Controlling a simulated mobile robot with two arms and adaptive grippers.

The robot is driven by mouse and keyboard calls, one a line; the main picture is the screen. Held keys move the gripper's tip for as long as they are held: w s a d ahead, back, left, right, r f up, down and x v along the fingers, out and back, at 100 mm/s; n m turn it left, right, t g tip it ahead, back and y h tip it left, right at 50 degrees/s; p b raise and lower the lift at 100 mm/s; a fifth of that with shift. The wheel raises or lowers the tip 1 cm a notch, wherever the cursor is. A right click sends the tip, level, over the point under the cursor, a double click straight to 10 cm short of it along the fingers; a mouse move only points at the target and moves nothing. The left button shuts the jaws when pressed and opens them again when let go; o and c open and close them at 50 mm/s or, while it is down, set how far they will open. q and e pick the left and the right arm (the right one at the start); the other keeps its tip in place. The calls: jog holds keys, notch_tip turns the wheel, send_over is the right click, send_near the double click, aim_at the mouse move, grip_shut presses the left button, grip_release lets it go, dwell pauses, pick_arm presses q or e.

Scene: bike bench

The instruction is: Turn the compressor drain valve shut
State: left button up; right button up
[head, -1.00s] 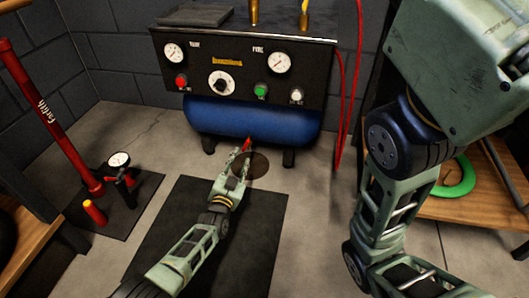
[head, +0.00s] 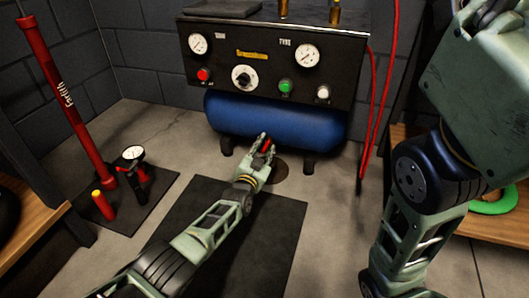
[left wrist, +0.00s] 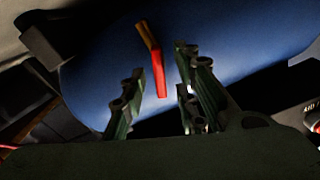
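The compressor (head: 285,122) has a blue tank, and its drain valve handle (head: 266,145) is a small red lever under the tank. In the left wrist view the red lever (left wrist: 158,74) hangs from a brass-coloured stem, slightly tilted, in front of the blue tank. My left gripper (head: 264,143) is at the valve, with its fingers apart. In the left wrist view the lever shows in the gap between the open fingers (left wrist: 158,80), and neither finger visibly grips it. My right arm fills the right side of the head view, but its gripper is out of view.
A dark mat (head: 240,245) lies in front of the compressor. A round dark patch (head: 281,171) is on the floor below the tank. A red floor pump (head: 70,105) stands at left. Red hoses (head: 376,120) hang at the compressor's right. A wooden bench (head: 490,228) is at right.

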pick_arm(q)
jog(key=shift+c, duration=0.4)
grip_shut()
jog(key=shift+m, duration=0.3)
jog(key=m, duration=0.6)
jog(key=shift+s+d+f, duration=0.1)
jog(key=shift+d+f, duration=0.05)
jog(key=m, duration=0.6)
jog(key=shift+f, duration=0.15)
jog(key=shift+m, duration=0.3)
